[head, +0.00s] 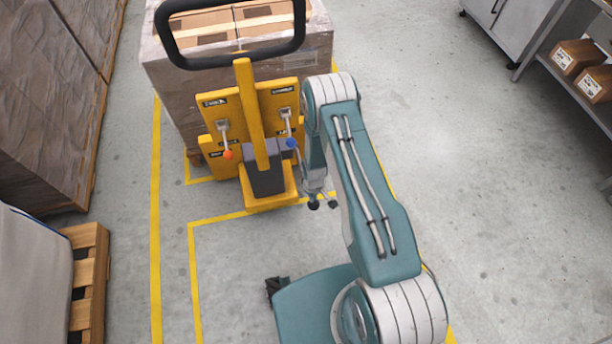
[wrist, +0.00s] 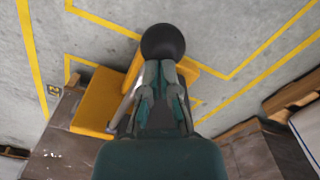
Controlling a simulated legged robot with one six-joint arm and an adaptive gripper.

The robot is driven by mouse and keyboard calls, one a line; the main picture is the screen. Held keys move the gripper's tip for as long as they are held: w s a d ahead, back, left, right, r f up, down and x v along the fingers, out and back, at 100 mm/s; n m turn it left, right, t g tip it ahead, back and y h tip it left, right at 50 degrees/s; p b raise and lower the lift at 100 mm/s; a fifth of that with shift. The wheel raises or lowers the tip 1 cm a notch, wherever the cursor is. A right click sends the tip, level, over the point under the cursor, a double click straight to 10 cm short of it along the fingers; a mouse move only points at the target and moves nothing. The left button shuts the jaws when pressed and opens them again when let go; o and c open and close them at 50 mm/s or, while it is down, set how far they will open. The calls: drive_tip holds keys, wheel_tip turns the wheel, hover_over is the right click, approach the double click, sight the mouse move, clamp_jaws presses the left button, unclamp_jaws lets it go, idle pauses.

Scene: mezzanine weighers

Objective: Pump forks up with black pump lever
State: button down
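The yellow lift truck (head: 258,130) stands ahead, with a black loop handle at its top. The black ball knob of the pump lever (head: 313,205) shows low beside its right side. In the wrist view the black knob (wrist: 163,42) sits right at my fingertips, and a pale shaft runs down-left behind my left finger. My gripper (wrist: 160,66) has its two fingers close together, with the knob beyond their tips and not between them. Whether the tips touch it cannot be told. In the head view my arm partly hides the gripper.
An orange knob (head: 227,155) and a blue knob (head: 291,143) sit on short levers on the truck. Wrapped boxes (head: 180,95) stand behind it. A wooden pallet (head: 91,265) is at left, a shelf (head: 575,90) at right. The floor with yellow lines is mostly clear.

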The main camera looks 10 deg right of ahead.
drive_tip(key=shift+f, duration=5.6)
wheel_tip(320, 180, up, 14)
drive_tip(key=shift+f, duration=7.05)
wheel_tip(320, 180, up, 22)
drive_tip(key=shift+w+r, duration=0.1)
